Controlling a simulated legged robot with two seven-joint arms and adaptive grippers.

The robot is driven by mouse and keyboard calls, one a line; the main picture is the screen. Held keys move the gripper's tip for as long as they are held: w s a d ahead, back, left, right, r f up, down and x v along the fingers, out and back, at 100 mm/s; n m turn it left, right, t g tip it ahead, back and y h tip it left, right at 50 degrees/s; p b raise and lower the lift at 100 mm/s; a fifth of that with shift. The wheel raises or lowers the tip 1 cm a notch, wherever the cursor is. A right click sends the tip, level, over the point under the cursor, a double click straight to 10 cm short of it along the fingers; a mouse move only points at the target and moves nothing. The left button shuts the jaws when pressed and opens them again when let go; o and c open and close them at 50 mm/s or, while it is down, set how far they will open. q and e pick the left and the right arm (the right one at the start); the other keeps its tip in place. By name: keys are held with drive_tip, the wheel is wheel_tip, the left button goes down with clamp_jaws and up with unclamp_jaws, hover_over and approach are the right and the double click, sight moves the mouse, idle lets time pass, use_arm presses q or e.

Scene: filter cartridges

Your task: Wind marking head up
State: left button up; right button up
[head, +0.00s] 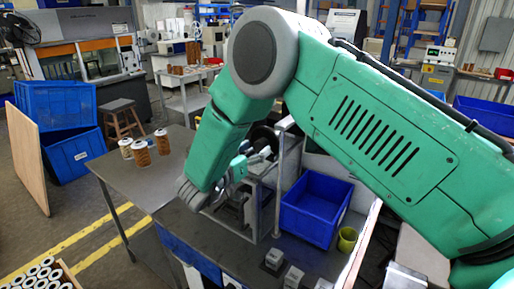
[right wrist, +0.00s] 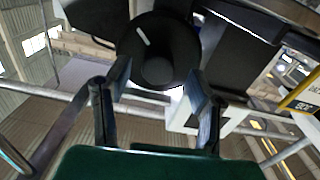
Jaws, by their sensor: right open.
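A round black knob (right wrist: 158,52) with a white line on its face is in the upper middle of the right wrist view. The line points to the upper left of the face. My right gripper (right wrist: 157,82) is open, with one finger on each side of the knob's lower part. I cannot tell whether the fingers touch it. In the head view my right arm reaches down from the right and its gripper (head: 258,158) is at the marking machine (head: 262,190), partly hidden by my arm. My left gripper is not in view.
A blue bin (head: 317,208) and a yellow-green cup (head: 347,239) stand right of the machine. Small grey blocks (head: 274,259) lie in front. Several cartridges (head: 141,153) stand on the grey table (head: 150,185) at left. A metal post (head: 280,180) rises close to my gripper.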

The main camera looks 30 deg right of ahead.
drive_tip(key=v, duration=1)
drive_tip(key=shift+a+f, duration=0.15)
drive_tip(key=shift+a, duration=0.05)
drive_tip(key=shift+w, duration=0.1)
drive_tip(key=shift+d, duration=0.1)
